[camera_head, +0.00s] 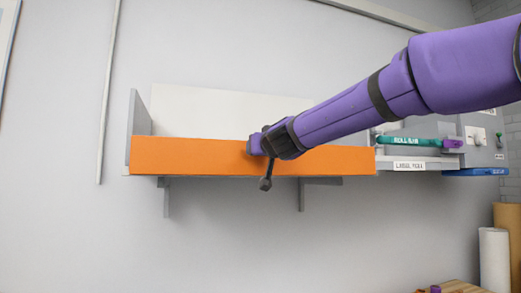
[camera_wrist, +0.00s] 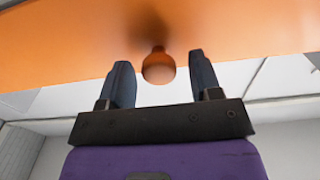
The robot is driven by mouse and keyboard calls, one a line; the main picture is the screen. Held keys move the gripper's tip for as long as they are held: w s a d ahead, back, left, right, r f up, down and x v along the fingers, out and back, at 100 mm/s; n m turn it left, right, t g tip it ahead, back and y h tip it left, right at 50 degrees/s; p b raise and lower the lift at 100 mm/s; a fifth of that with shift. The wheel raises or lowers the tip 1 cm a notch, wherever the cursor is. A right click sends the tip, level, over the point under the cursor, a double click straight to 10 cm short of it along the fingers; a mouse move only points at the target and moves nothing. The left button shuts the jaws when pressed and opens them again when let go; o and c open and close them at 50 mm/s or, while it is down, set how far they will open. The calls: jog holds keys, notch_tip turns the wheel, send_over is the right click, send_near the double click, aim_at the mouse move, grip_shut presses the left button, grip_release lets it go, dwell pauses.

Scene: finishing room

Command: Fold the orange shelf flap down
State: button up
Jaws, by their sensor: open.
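The orange shelf flap (camera_head: 195,155) stands upright along the front of a wall shelf in the head view. In the wrist view the flap (camera_wrist: 60,45) fills the upper part of the picture. A small round orange-brown knob (camera_wrist: 158,68) sticks out from it. My gripper (camera_head: 262,146) is at the front of the flap, right of its middle. In the wrist view my gripper (camera_wrist: 160,62) is open, with one finger on each side of the knob and a visible gap on both sides. The head view hides the knob behind my gripper.
A grey end panel (camera_head: 139,122) stands at the shelf's left end, with brackets below. To the right are a green roll (camera_head: 410,141), a label sign (camera_head: 409,166) and a blue item (camera_head: 475,172). Rolls (camera_head: 494,258) stand at lower right. The space below the flap looks clear.

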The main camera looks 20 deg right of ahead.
jog(key=shift+w, duration=0.55)
grip_shut()
